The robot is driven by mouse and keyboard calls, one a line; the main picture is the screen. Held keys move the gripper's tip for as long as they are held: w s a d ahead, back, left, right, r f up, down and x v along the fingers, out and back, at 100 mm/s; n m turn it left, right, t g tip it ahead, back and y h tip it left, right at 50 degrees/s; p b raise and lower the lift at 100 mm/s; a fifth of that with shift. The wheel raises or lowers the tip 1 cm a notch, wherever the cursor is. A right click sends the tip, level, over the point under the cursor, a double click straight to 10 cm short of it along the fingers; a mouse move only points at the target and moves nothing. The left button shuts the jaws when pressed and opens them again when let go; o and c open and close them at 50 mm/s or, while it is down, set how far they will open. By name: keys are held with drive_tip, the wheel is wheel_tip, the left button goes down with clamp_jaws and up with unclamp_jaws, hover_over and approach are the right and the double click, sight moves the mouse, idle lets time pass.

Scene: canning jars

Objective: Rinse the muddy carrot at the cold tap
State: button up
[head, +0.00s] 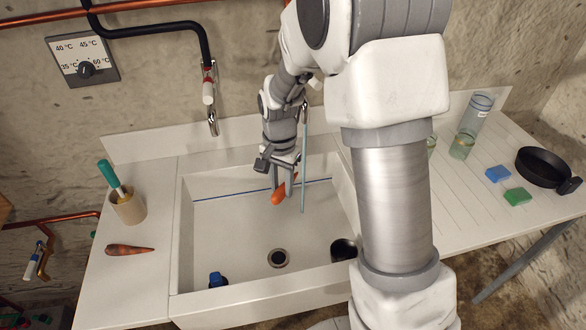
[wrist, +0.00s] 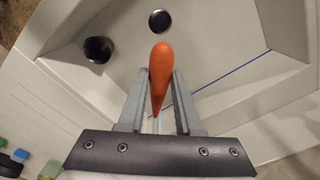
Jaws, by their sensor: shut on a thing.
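My gripper (head: 284,186) is shut on an orange carrot (head: 277,198), above the sink (head: 225,236). In the wrist view the carrot (wrist: 160,62) lies between the two fingers (wrist: 163,85), and its visible side looks clean orange. A thin, pale blue vertical streak (head: 304,165), apparently running water, falls just right of the gripper in the head view. Whether it touches the carrot I cannot tell. The tap above it is mostly hidden by my arm. A second, brownish carrot (head: 130,249) lies on the left counter. A tap with a red mark (head: 208,90) hangs left of my arm.
The sink has a drain (head: 278,258), a dark cup (head: 343,250) and a blue item (head: 217,280). A holder with a green-handled tool (head: 128,207) stands on the left counter. Glass jars (head: 463,144), blue (head: 498,174) and green (head: 517,196) blocks and a black pan (head: 543,167) are at right.

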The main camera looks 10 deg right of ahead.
idle(0.3)
drive_tip(key=shift+s+a+r+p, duration=0.45)
drive_tip(key=shift+s+r, duration=0.2)
drive_tip(key=shift+r, duration=0.05)
drive_tip(key=shift+s+a+r+p, duration=0.4)
drive_tip(key=shift+s+r, duration=0.25)
drive_tip(key=shift+s+a+r+p, duration=0.5)
drive_tip(key=shift+s+r, duration=0.15)
drive_tip(key=shift+s, duration=0.2)
drive_tip(key=w+d+f+n, duration=0.2)
drive_tip(key=d+f+n, duration=0.4)
drive_tip(key=d+n, duration=0.1)
drive_tip(key=shift+w+d+n, duration=0.15)
drive_tip(key=shift+w+n, duration=0.25)
drive_tip(key=shift+n, duration=0.2)
